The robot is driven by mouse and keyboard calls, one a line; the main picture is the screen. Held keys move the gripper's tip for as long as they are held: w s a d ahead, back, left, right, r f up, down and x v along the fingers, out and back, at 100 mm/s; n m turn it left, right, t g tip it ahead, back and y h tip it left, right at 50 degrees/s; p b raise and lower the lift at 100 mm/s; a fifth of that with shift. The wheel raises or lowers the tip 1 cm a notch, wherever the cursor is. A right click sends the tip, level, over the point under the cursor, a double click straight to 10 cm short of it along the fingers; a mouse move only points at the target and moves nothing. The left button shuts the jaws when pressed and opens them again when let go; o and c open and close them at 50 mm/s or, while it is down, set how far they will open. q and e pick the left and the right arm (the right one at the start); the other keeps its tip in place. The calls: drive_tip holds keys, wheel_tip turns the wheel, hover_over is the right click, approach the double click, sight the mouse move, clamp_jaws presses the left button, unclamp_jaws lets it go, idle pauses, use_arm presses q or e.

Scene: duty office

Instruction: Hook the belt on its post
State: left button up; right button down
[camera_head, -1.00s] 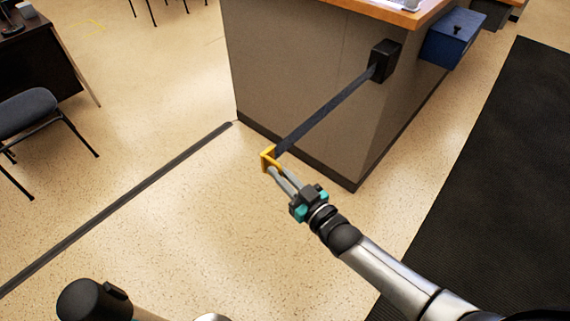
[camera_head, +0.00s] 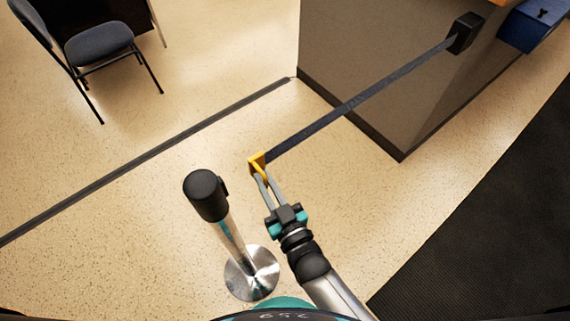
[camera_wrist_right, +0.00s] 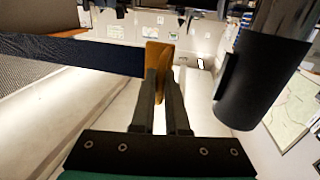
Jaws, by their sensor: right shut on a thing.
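The belt (camera_head: 350,104) is a dark strap stretched from a black wall box (camera_head: 465,33) on the counter's side to a yellow end piece (camera_head: 257,162). My right gripper (camera_head: 259,176) is shut on that yellow end piece, which also shows between its fingers in the right wrist view (camera_wrist_right: 157,62). The post (camera_head: 233,240) has a black head (camera_head: 206,195) and a round metal base (camera_head: 251,273). It stands left of my right gripper, apart from the end piece. In the right wrist view the black post head (camera_wrist_right: 257,82) is on the right. My left gripper is out of view.
The counter (camera_head: 370,70) stands at the upper right, with a blue box (camera_head: 530,25) on its side. A dark floor strip (camera_head: 150,158) runs to its corner. A chair (camera_head: 98,48) is at the upper left and a black mat (camera_head: 490,220) at the right. Floor left of the post is clear.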

drive_tip(key=shift+s+a+f, duration=0.1)
drive_tip(key=shift+s+a, duration=0.8)
drive_tip(key=shift+a, duration=0.15)
drive_tip(key=c, duration=1.2)
unclamp_jaws()
